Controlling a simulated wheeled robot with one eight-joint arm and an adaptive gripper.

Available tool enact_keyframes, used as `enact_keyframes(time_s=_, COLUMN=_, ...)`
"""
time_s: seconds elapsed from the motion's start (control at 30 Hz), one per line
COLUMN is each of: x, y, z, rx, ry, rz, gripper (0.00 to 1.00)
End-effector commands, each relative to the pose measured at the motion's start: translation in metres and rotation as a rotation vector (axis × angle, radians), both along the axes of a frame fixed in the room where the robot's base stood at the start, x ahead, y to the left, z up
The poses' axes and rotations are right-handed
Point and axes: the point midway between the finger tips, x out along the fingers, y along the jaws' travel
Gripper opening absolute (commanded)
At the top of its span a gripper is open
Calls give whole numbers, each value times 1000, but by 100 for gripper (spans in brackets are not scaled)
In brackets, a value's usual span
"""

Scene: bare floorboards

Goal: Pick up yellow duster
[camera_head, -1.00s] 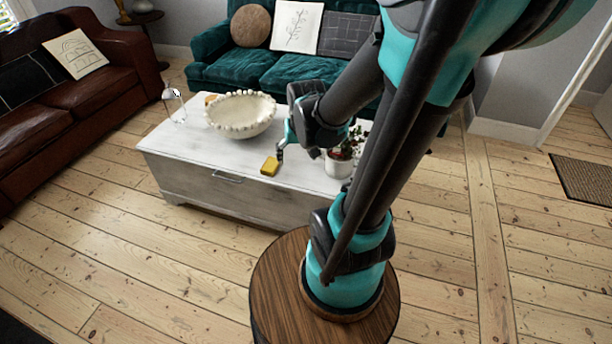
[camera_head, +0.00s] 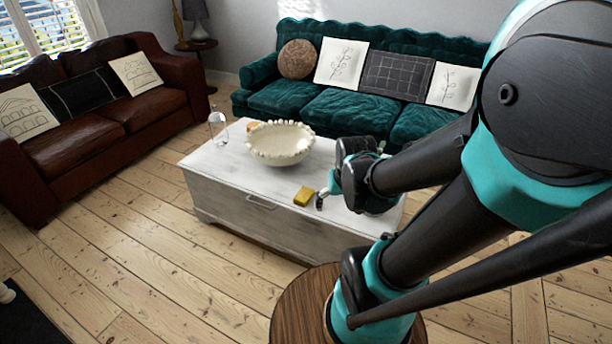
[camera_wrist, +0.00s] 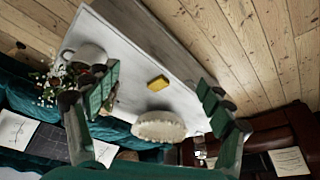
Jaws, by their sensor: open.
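The yellow duster (camera_head: 304,196) is a small yellow block lying on the white coffee table (camera_head: 215,168), near its front edge. In the wrist view the duster (camera_wrist: 158,83) lies between the two spread fingers and beyond their tips. My gripper (camera_head: 322,196) is just right of the duster in the head view, over the table and apart from it. In the wrist view my gripper (camera_wrist: 160,92) is open with nothing between its fingers. Part of it is hidden behind my wrist in the head view.
A white beaded bowl (camera_head: 281,145) stands behind the duster, with a glass cloche (camera_head: 217,125) at the table's left end. A potted plant (camera_wrist: 85,58) shows in the wrist view. A teal sofa (camera_head: 340,106) and a brown leather sofa (camera_head: 100,120) stand around the table.

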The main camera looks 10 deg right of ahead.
Motion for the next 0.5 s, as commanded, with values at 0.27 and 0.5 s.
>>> enact_keyframes(time_s=0.27, x=93, y=5, z=19, rx=39, ry=72, rz=-111, gripper=81)
enact_keyframes(time_s=0.5, x=175, y=10, z=14, rx=67, ry=136, rz=-217, gripper=81)
